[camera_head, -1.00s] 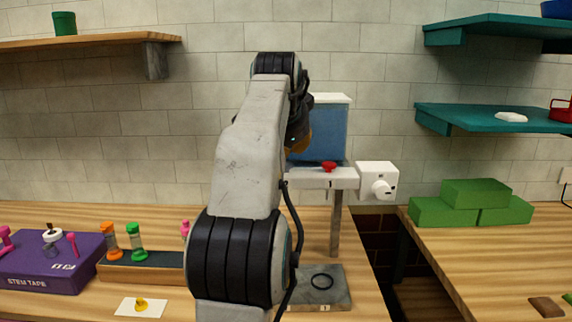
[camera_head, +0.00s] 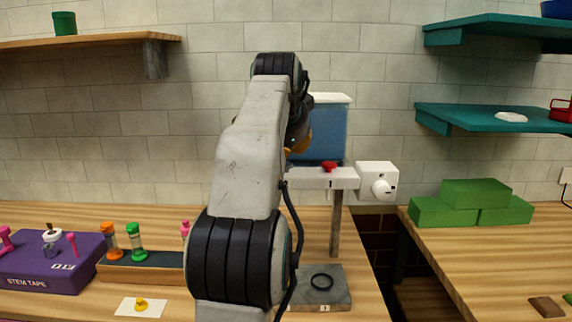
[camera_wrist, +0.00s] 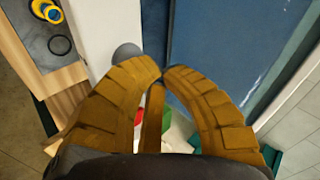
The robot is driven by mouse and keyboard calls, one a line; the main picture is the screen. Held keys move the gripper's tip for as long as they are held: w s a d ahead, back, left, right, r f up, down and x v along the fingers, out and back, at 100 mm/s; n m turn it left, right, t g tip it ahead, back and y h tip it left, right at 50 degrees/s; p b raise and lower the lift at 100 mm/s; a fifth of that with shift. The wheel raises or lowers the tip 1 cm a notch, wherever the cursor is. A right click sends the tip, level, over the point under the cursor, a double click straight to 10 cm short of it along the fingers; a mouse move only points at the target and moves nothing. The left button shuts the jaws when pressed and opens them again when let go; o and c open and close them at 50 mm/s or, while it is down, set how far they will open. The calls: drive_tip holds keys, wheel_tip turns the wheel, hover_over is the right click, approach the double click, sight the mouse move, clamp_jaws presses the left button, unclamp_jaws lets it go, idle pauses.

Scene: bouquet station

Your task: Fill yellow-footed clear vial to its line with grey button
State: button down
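In the wrist view a yellow ring-shaped thing with blue and white inside (camera_wrist: 46,11) stands on the dark base plate, probably the yellow-footed vial from above. Its fill level cannot be read. A black ring (camera_head: 321,282) lies on the base plate (camera_head: 338,299).
A blue tank (camera_head: 327,133) stands behind the white dispenser arm (camera_head: 345,180), with a red knob (camera_head: 329,166) on it. A rack (camera_head: 160,272) holds orange- and green-capped vials at left. A white card (camera_head: 128,309) bears a yellow piece. Green blocks (camera_head: 475,195) sit right.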

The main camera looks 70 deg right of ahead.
drive_tip(key=shift+f+b, duration=0.65)
drive_tip(key=shift+f, duration=0.35)
idle(0.9)
drive_tip(key=shift+r, duration=0.15)
drive_tip(key=shift+r+p, duration=0.9)
drive_tip(key=shift+p, duration=0.25)
drive_tip(key=shift+r, duration=0.1)
wheel_tip(320, 180, up, 5)
drive_tip(key=p, duration=0.5)
idle(0.8)
